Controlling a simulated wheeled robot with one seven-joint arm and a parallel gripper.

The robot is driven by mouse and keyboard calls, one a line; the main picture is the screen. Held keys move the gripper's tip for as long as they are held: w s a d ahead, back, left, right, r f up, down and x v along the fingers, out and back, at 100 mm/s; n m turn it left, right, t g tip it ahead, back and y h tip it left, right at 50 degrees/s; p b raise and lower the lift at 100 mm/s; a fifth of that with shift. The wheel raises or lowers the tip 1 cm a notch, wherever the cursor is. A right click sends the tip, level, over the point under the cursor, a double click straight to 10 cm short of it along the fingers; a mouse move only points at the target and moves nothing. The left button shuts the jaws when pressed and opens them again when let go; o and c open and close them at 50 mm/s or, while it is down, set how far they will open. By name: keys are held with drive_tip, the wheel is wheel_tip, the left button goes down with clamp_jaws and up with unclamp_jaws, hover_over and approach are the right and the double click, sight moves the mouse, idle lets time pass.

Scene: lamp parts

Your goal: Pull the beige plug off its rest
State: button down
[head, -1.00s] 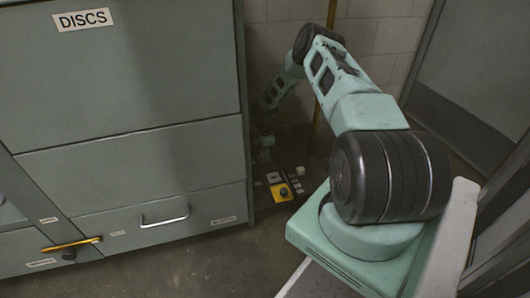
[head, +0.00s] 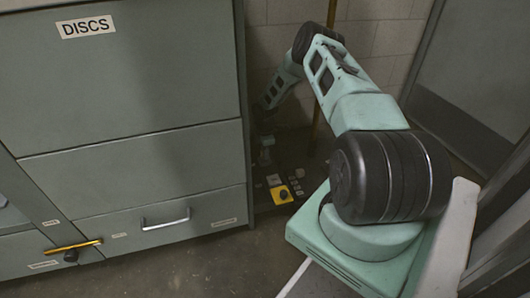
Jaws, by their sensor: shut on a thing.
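My arm reaches away to the back, then bends down beside the right side of the grey cabinet. My gripper (head: 266,153) is small and dim in the gap by the wall, low over the back of a floor-level panel (head: 262,204). It is shut on the beige plug. The plug itself is too small and shaded to make out between the fingers. I cannot tell whether the plug still touches its rest, which I also cannot make out.
The panel bears a yellow block with a dark knob (head: 284,195) and several small pale pieces. The cabinet (head: 130,165), marked DISCS, stands close on the left with a projecting handle (head: 166,219). A block wall (head: 380,45) and thin upright pole (head: 331,15) are behind. Floor in front is clear.

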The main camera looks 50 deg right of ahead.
drive_tip(key=shift+r, duration=0.25)
drive_tip(key=shift+r+p, duration=0.7)
drive_tip(key=shift+r, duration=0.1)
drive_tip(key=shift+r+p, duration=1.65)
drive_tip(key=shift+r, duration=0.3)
